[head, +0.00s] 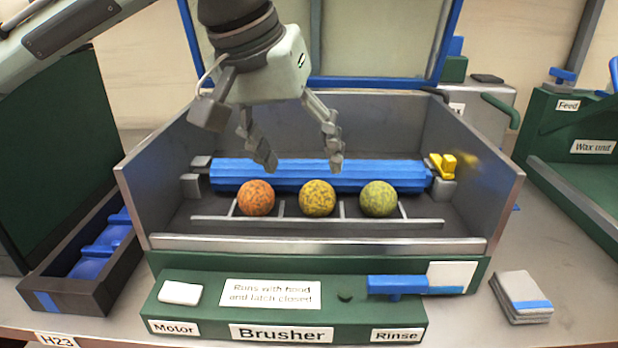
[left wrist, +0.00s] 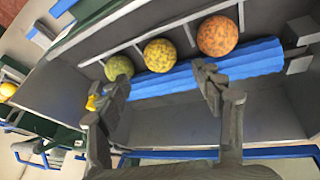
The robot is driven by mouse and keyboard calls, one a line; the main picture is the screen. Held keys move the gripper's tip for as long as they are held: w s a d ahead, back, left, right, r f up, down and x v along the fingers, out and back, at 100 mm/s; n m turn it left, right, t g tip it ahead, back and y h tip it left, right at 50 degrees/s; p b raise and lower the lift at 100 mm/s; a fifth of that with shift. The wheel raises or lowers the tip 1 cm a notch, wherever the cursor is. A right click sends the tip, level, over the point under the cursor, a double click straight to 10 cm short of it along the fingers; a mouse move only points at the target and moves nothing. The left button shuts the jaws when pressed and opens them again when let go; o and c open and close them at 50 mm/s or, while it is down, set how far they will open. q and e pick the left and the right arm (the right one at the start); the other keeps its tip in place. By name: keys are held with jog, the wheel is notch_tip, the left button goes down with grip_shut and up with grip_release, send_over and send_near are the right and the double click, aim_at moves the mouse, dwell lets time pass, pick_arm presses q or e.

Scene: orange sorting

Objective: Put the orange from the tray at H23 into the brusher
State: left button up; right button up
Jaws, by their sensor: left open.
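The brusher (head: 281,334) stands in the middle of the head view with its hood raised. In it, an orange fruit (head: 256,198), a yellow fruit (head: 317,198) and a yellow-green fruit (head: 378,198) lie in a row along a rail, in front of the blue roller (head: 300,176). All three also show in the left wrist view, with the orange one (left wrist: 217,36) at the right. My left gripper (head: 303,168) is open and empty above the roller, behind the fruits. The tray at H23 (head: 75,294) shows blue cup shapes and no visible orange. My right gripper is not in view.
A yellow latch piece (head: 442,166) sits at the roller's right end. The front panel has a blue lever (head: 397,287) and a white switch (head: 180,293). Grey pads (head: 521,297) lie at right. The wax unit (head: 592,147) stands far right, a dark green panel (head: 52,150) at left.

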pick_arm(q)
jog(key=shift+v, duration=2.7)
